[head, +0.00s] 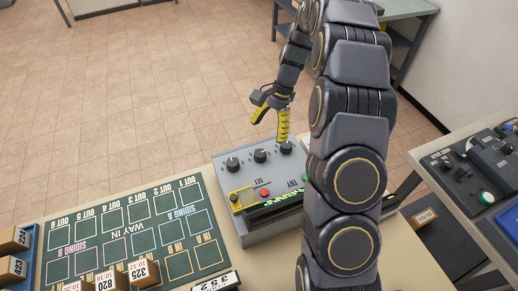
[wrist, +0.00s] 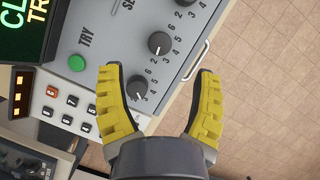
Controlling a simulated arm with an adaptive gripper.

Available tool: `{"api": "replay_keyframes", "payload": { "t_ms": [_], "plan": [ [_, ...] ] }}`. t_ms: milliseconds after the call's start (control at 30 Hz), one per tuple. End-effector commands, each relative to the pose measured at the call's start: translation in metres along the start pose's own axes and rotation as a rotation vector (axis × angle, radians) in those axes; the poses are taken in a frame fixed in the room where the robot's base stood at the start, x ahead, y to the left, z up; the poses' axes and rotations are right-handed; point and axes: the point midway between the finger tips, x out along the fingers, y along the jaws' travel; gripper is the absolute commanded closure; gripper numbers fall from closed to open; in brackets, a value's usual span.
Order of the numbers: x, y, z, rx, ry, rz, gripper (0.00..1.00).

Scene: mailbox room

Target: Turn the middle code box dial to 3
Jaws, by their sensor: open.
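The grey code box (head: 243,226) stands on the table in the head view, with three black dials along its far side. The middle dial (head: 260,156) shows in the wrist view (wrist: 160,43), just beyond the fingertips, with numbers around it. I cannot read its setting surely. The right-hand dial (head: 286,147) also shows in the wrist view (wrist: 137,87), beside the left finger and within the span of the fingers. My gripper (head: 270,120) is above the box's far right edge. It is open and empty in the wrist view (wrist: 160,72). The third dial (wrist: 186,2) is cut off at the top.
A green button (wrist: 76,62) by TRY, a lit display (wrist: 22,30) and a keypad (wrist: 68,100) lie left in the wrist view. A metal handle (wrist: 196,60) edges the box. A green track board (head: 135,235) and numbered blocks (head: 143,272) lie left of the box.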

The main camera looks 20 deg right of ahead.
Motion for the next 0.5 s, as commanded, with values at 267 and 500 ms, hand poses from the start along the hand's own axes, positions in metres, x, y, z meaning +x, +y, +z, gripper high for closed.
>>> {"api": "replay_keyframes", "payload": {
  "t_ms": [267,500],
  "plan": [
    [0.020,0.000,-0.002,0.011,-0.006,0.002,0.36],
    [0.059,0.001,-0.002,0.011,-0.006,0.003,0.36]
  ]
}}
